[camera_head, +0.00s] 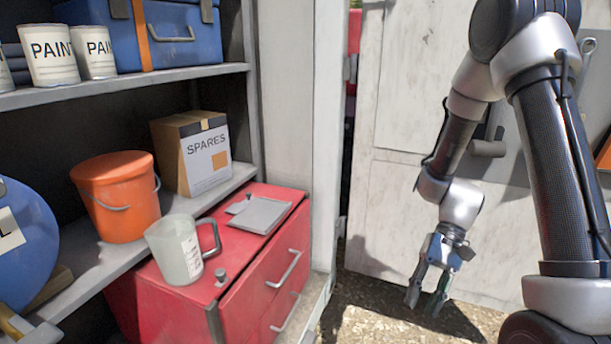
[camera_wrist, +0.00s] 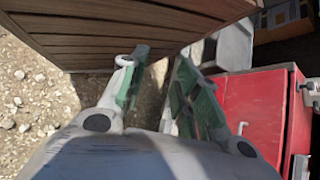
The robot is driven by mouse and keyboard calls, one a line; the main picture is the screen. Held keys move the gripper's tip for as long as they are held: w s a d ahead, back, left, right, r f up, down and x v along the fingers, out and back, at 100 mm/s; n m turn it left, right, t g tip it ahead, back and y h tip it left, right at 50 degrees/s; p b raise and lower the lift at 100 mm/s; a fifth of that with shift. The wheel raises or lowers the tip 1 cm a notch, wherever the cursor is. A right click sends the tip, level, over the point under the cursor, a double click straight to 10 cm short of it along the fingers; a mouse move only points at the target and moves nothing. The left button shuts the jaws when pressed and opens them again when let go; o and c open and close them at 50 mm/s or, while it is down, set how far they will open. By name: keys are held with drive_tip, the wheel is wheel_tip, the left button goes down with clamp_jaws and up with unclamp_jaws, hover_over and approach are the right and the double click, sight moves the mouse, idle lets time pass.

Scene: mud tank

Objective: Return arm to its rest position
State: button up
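My gripper (camera_head: 424,298) hangs pointing down at the end of my arm, on the right side of the head view. It is above the gravel ground, in front of a pale panelled door (camera_head: 410,215). In the wrist view my gripper (camera_wrist: 162,72) shows two green-padded fingers with a gap between them. Nothing is held, and gravel shows through the gap. The fingers look apart from everything around them.
A red cabinet (camera_head: 165,300) bears a measuring jug (camera_head: 175,250) and a grey flat piece (camera_head: 262,215). The shelf (camera_head: 100,270) holds an orange bucket (camera_head: 118,195) and a spares box (camera_head: 190,152). A wooden slatted surface (camera_wrist: 110,35) lies close beyond the fingers in the wrist view.

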drive_tip(key=s+d+r+n+t+h, duration=0.1)
drive_tip(key=s+d+r+t+h, duration=0.1)
drive_tip(key=r, duration=0.6)
drive_tip(key=s+d+r+n+t+h, duration=0.1)
drive_tip(key=s+d+r+t, duration=0.1)
drive_tip(key=d+r+t, duration=0.3)
drive_tip(key=s+d+r+n+t+h, duration=0.1)
drive_tip(key=d+r+t, duration=0.3)
drive_tip(key=r, duration=0.8)
drive_tip(key=shift+s+r+h, duration=0.25)
drive_tip(key=shift+s+h, duration=0.5)
drive_tip(key=shift+h, duration=0.05)
